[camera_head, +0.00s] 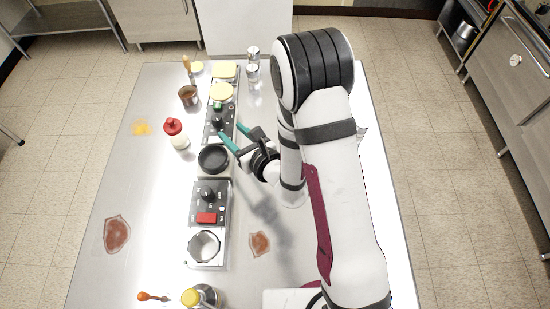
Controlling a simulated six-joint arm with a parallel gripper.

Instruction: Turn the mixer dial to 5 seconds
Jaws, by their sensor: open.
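Two dark control panels stand in a row on the steel table, and I cannot tell for sure which is the mixer's. The near panel (223,191) has a black dial (208,195) and a red switch (206,218), with a round metal-rimmed cup (204,246) in front. The far panel (227,117) has a dark knob (217,123) and a green part at its back. The dial markings are too small to read. My gripper (237,132), with teal fingers, is open and empty, its fingertips close to the far panel's right side. I cannot tell if they touch it.
A black bowl (213,158) sits between the panels. Glass shakers (252,71) are at the back. A yellow-topped jar (191,297) stands at the front. The table's left side has free room.

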